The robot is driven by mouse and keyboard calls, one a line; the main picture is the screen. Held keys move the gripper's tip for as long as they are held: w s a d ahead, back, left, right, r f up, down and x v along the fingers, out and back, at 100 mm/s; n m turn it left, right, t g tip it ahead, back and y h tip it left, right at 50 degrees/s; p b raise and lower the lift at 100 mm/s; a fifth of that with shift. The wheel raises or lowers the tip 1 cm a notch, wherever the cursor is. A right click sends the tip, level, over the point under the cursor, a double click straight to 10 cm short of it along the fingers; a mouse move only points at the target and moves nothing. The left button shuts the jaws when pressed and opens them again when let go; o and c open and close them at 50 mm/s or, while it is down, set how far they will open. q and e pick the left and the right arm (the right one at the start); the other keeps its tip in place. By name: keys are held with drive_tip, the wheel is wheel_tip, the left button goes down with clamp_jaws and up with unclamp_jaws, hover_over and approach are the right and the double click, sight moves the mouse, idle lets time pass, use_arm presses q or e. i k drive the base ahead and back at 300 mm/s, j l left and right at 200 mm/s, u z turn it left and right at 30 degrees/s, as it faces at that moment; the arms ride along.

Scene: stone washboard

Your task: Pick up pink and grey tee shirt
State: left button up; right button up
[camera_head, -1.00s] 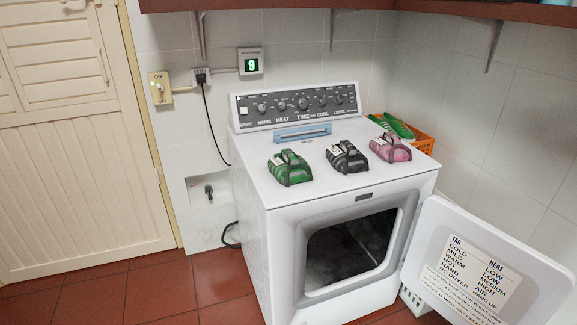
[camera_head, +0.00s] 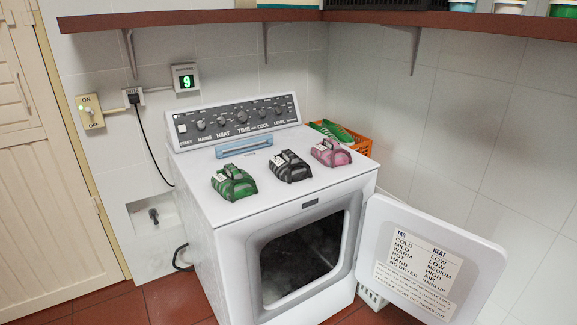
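The pink and grey tee shirt (camera_head: 331,153) lies folded on top of the white dryer (camera_head: 200,202), at the right end of a row of folded shirts. A small white tag shows on it. A black and grey folded shirt (camera_head: 290,166) lies to its left, and a green and dark one (camera_head: 233,182) lies further left. Neither of my grippers shows in the head view.
The dryer door (camera_head: 430,258) stands wide open to the right, with a printed label on it. An orange crate (camera_head: 359,144) with green items is behind the dryer's right side. A brown shelf (camera_head: 200,17) runs along the walls above.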

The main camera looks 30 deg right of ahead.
sight(329, 153)
drive_tip(key=i+l+z, duration=0.5)
drive_tip(key=l, duration=0.2)
drive_tip(key=i+l+z, duration=0.5)
drive_tip(key=i, duration=0.15)
